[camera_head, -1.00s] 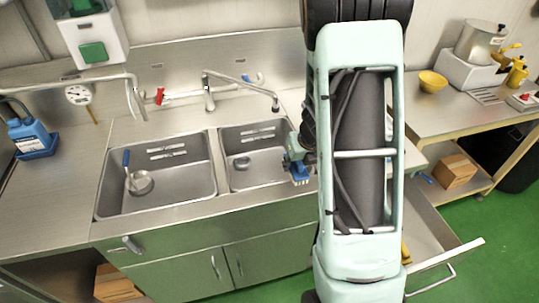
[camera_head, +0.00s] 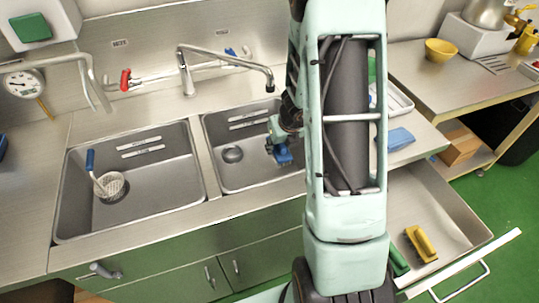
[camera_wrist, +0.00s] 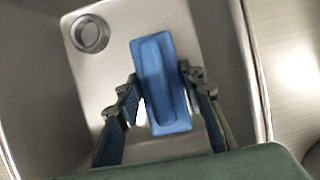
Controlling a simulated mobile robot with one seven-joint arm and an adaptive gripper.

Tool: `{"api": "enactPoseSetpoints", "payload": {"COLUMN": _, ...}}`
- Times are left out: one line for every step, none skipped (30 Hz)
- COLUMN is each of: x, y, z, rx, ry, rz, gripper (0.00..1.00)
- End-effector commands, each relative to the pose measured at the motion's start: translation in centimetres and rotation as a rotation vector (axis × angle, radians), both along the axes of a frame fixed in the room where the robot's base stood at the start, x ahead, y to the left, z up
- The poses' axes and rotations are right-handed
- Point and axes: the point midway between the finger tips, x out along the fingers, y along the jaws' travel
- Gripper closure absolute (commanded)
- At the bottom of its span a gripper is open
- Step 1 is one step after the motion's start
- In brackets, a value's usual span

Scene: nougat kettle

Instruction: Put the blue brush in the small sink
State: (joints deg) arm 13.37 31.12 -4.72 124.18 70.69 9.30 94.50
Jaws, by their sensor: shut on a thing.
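The blue brush (camera_wrist: 160,82) is held between the two fingers of my gripper (camera_wrist: 158,95) in the wrist view, with the basin floor and drain below it. In the head view the blue brush (camera_head: 283,154) hangs under my gripper (camera_head: 276,138), over the right side of the small sink (camera_head: 222,181), the right of two basins. Its drain (camera_head: 231,154) is left of the brush. My arm covers the right edge of this basin. I cannot tell whether the brush touches the basin floor.
The large left sink (camera_head: 150,204) holds a strainer (camera_head: 112,187) with a blue handle. The faucet (camera_head: 230,60) reaches over the small sink from behind. An open drawer (camera_head: 440,215) at right holds a yellow brush (camera_head: 421,243). A blue item (camera_head: 399,139) lies on the right counter.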

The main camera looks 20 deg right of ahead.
Motion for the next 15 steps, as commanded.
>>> {"api": "enactPoseSetpoints", "payload": {"x": 0.0, "y": -0.1, "z": -1.8, "rx": 0.001, "ry": 0.0, "rz": -0.004, "gripper": 0.96}}
{"api": "enactPoseSetpoints", "payload": {"x": 0.0, "y": -0.1, "z": -2.3, "rx": 0.0, "ry": -0.001, "rz": -0.003, "gripper": 0.96}}
{"api": "enactPoseSetpoints", "payload": {"x": 0.0, "y": -0.1, "z": -3.0, "rx": 0.001, "ry": 0.0, "rz": -0.002, "gripper": 0.96}}
{"api": "enactPoseSetpoints", "payload": {"x": 0.0, "y": 0.0, "z": -3.6, "rx": 0.001, "ry": 0.0, "rz": -0.003, "gripper": 0.96}}
{"api": "enactPoseSetpoints", "payload": {"x": 0.0, "y": -0.1, "z": -4.1, "rx": 0.001, "ry": 0.0, "rz": -0.004, "gripper": 0.96}}
{"api": "enactPoseSetpoints", "payload": {"x": 0.0, "y": -0.1, "z": -4.8, "rx": 0.0, "ry": 0.0, "rz": -0.003, "gripper": 0.96}}
{"api": "enactPoseSetpoints", "payload": {"x": 0.0, "y": -0.1, "z": -5.4, "rx": 0.0, "ry": 0.0, "rz": -0.003, "gripper": 0.96}}
{"api": "enactPoseSetpoints", "payload": {"x": 0.0, "y": -0.1, "z": -5.9, "rx": 0.0, "ry": 0.0, "rz": -0.003, "gripper": 0.96}}
{"api": "enactPoseSetpoints", "payload": {"x": 0.0, "y": 0.0, "z": -6.6, "rx": 0.001, "ry": -0.001, "rz": -0.002, "gripper": 0.96}}
{"api": "enactPoseSetpoints", "payload": {"x": 0.0, "y": -0.1, "z": -7.0, "rx": 0.001, "ry": -0.001, "rz": -0.002, "gripper": 0.96}}
{"api": "enactPoseSetpoints", "payload": {"x": 0.0, "y": -0.1, "z": -7.5, "rx": 0.0, "ry": -0.001, "rz": -0.003, "gripper": 0.96}}
{"api": "enactPoseSetpoints", "payload": {"x": 0.0, "y": -0.1, "z": -8.2, "rx": 0.0, "ry": -0.001, "rz": -0.003, "gripper": 0.96}}
{"api": "enactPoseSetpoints", "payload": {"x": 0.0, "y": -0.1, "z": -8.7, "rx": 0.0, "ry": -0.001, "rz": -0.003, "gripper": 0.96}}
{"api": "enactPoseSetpoints", "payload": {"x": 0.0, "y": -0.1, "z": -9.2, "rx": 0.001, "ry": -0.001, "rz": -0.003, "gripper": 0.96}}
{"api": "enactPoseSetpoints", "payload": {"x": 0.0, "y": -0.1, "z": -9.9, "rx": 0.001, "ry": -0.001, "rz": -0.002, "gripper": 0.96}}
